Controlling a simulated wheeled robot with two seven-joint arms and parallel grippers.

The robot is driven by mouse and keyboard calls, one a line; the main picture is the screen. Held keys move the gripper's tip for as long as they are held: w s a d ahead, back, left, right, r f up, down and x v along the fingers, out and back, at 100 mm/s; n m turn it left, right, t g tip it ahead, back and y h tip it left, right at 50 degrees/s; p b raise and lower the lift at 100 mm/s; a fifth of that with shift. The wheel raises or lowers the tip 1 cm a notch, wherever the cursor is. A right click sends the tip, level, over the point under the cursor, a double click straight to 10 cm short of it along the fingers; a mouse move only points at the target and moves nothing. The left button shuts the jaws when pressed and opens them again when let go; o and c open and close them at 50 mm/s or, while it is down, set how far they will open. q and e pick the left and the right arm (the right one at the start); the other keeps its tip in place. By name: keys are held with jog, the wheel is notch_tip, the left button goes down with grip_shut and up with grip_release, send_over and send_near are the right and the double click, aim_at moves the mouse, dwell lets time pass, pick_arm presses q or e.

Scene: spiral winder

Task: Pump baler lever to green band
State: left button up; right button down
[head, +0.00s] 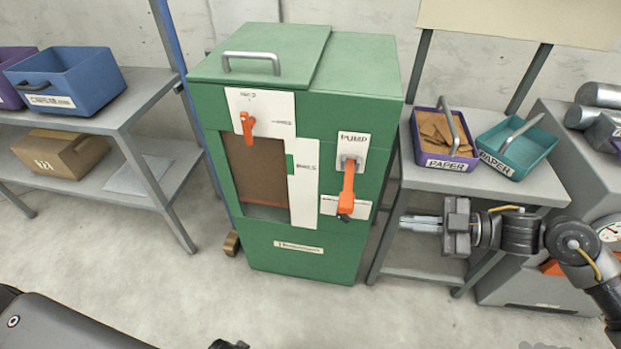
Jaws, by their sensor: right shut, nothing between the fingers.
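The green baler (290,150) stands upright in the middle of the head view. Its orange pump lever (347,190) hangs down from a grey pivot on the white PUMP plate (353,145), with a dark tip at its lower end. A white vertical strip (303,185) on the front carries a short green band (290,165) at its upper left edge. My right gripper (405,223) is shut and empty, to the right of the lever and a little lower, pointing left at it and apart from it. My left gripper is not clearly visible.
A smaller orange handle (247,127) sits upper left on the baler, above a brown-filled window (255,172). A grey bench at right holds a purple bin (443,163) and a teal bin (516,170). A left shelf (150,95) bears a blue bin (68,82) and a box (65,153). The front floor is mostly clear.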

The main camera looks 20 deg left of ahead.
pick_arm(q)
jog(key=shift+c, duration=1.1)
grip_shut()
pick_arm(e)
jog(key=w+f+m+t+h, duration=0.1)
jog(key=w+f+m+t, duration=0.45)
jog(key=f, duration=0.35)
jog(key=s+d+f+m+t+h, duration=0.1)
jog(key=d+f+m+t+h, duration=0.2)
jog(key=f, duration=0.5)
jog(key=s+d+f+m+t+h, duration=0.1)
jog(key=d+f+m+h, duration=0.2)
jog(key=f, duration=0.5)
jog(key=s+d+f+m+g+h, duration=0.1)
jog(key=s+d+f+m+h, duration=0.15)
jog(key=s+f, duration=0.35)
jog(key=s+d+f+m+g+h, duration=0.1)
jog(key=s+d+f+m+h, duration=0.2)
jog(key=f, duration=0.4)
jog(key=s+d+f+m+g+h, duration=0.1)
jog(key=s+f, duration=0.2)
jog(key=s, duration=0.4)
jog(key=s+d+f+m+g+h, duration=0.1)
jog(key=s+d+f+g, duration=0.1)
jog(key=s+f, duration=0.2)
jog(key=s+d+f+m+g+h, duration=0.1)
jog(key=s+f+g, duration=0.1)
jog(key=s, duration=0.8)
jog(key=shift+d+f, duration=0.35)
jog(key=shift+f, duration=0.3)
